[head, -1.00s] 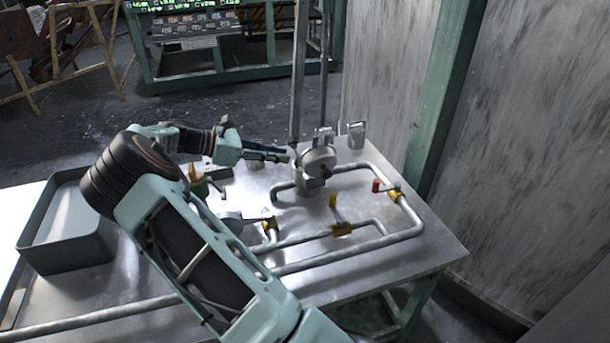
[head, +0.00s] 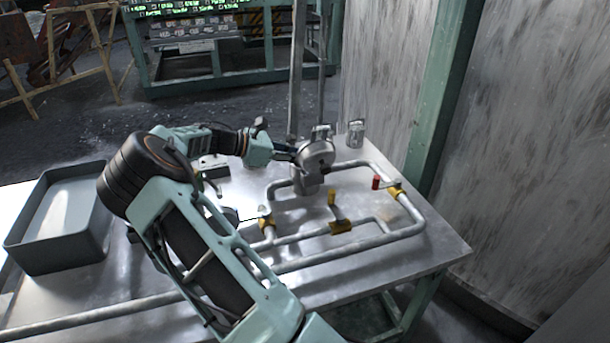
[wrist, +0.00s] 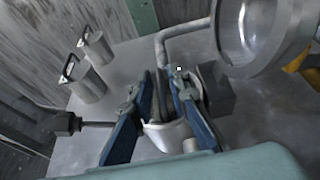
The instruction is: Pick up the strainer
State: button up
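The strainer housing (head: 308,186) is a grey metal pot at the end of the pipework, with its round lid (head: 317,155) swung up. In the wrist view the lid (wrist: 243,38) is at upper right and the pot's pale rim (wrist: 163,143) lies below my fingers. A thin dark upright handle (wrist: 156,98), seemingly the strainer's, stands between them. My gripper (wrist: 154,84) is open, with one blue finger on each side of this handle and a gap to each. In the head view my gripper (head: 290,151) is at the pot, partly covered by the lid.
Two metal canisters with handles (wrist: 97,46) (wrist: 86,83) stand behind the pot. A grey tray (head: 62,255) sits at left. A wall is at right.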

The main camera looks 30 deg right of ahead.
grip_shut()
